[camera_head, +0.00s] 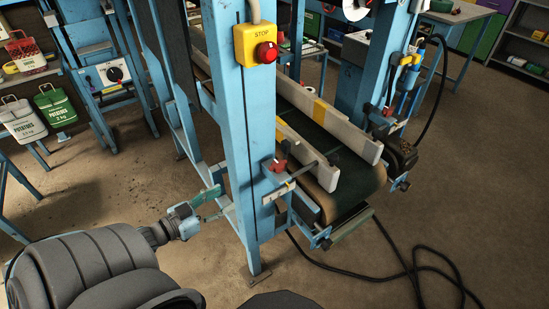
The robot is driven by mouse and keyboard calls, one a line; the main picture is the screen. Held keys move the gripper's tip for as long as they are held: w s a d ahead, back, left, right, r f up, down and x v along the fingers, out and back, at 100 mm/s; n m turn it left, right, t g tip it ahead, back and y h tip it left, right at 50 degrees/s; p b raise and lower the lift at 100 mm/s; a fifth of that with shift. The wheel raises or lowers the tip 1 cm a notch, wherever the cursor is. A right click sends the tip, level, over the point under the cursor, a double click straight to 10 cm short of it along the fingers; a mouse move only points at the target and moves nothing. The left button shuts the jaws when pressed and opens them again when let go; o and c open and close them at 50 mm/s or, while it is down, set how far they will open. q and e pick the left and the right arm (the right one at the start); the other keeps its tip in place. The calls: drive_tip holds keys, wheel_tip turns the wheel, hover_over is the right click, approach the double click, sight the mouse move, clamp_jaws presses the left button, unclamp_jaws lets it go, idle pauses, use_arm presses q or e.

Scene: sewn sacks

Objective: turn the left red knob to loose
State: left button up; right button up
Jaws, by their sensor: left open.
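The left red knob (278,165) sits on a blue bracket on the near post of the conveyor frame, above a small pale label plate (279,192). Its marking is too small to read. A second red knob (388,112) shows at the conveyor's right side. My left gripper (212,204) is open and empty, left of and lower in the picture than the left knob, apart from it. Its green fingers point right toward the blue post (245,140). My right gripper is not in view.
A yellow box with a red stop button (267,53) is high on the post. The conveyor belt (350,188) has pale side guides. A black cable (380,276) lies on the floor. Green and white potato sacks (56,106) hang at left.

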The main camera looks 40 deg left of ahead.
sight(272, 166)
use_arm(q)
drive_tip(key=w+d+r+m+t+h, duration=0.1)
drive_tip(key=w+d+r+h, duration=0.15)
drive_tip(key=r, duration=0.35)
drive_tip(key=b+x, duration=0.2)
drive_tip(key=x, duration=0.2)
drive_tip(key=b+x, duration=0.3)
drive_tip(key=x, duration=0.1)
drive_tip(key=d+b+x, duration=0.1)
drive_tip(key=b+x, duration=0.2)
drive_tip(key=x, duration=0.1)
drive_tip(key=shift+w+f, duration=0.1)
drive_tip(key=shift+w+d, duration=0.15)
drive_tip(key=shift+w, duration=0.25)
drive_tip(key=shift+r, duration=0.3)
